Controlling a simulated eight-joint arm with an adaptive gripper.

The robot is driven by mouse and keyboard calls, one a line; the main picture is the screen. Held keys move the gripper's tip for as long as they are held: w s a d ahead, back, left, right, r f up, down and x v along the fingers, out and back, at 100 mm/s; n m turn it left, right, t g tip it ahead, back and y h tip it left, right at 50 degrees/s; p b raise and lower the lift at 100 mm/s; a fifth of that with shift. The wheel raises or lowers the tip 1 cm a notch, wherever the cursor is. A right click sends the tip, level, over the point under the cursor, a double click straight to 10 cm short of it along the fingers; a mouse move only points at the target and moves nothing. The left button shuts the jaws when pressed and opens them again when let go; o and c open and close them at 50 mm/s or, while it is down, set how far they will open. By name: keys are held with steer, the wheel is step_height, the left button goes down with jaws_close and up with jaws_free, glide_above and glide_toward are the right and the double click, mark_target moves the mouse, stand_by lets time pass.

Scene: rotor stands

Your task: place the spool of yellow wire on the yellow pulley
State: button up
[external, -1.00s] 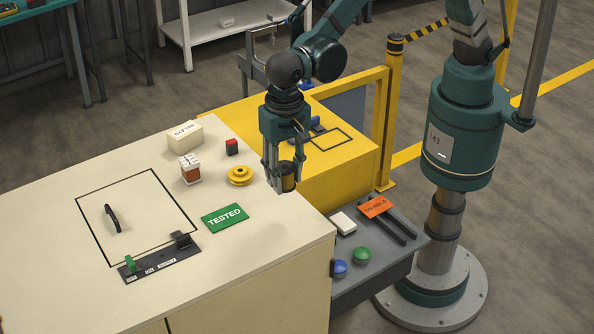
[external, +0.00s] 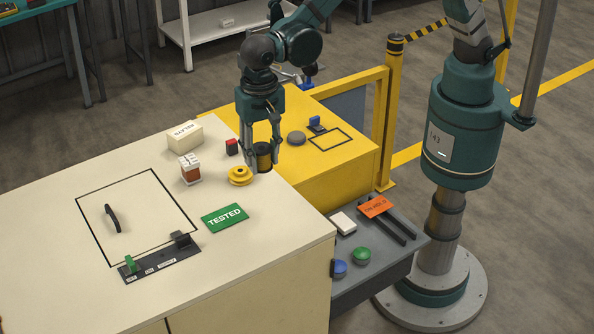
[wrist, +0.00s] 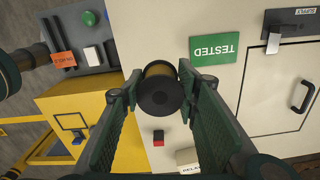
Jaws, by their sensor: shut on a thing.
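My gripper (external: 262,160) is shut on the spool of yellow wire (external: 264,155), which has dark flanges and a yellowish winding. The spool is upright just right of and slightly behind the pulley in the external view. Its height above the bench is hard to tell. In the wrist view the spool (wrist: 160,90) sits between both finger pads, its dark end facing the camera. I cannot make out the pulley in the wrist view; the spool or a finger hides it.
A red block (external: 232,147), a brown-and-white relay (external: 190,169) and a cream box (external: 185,134) stand behind and left of the pulley. The green TESTED sign (external: 225,216) lies in front. A yellow cabinet (external: 340,165) adjoins on the right. Bare bench surrounds the sign.

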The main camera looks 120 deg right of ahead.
step_height(320, 180, up, 2)
steer(key=m, duration=0.1)
glide_above(241, 171)
steer(key=shift+f+p, duration=0.45)
steer(key=shift+f, duration=2.7)
steer(key=shift+f, duration=0.1)
steer(key=shift+f, duration=1.8)
steer(key=shift+f, duration=0.15)
steer(key=o, duration=1)
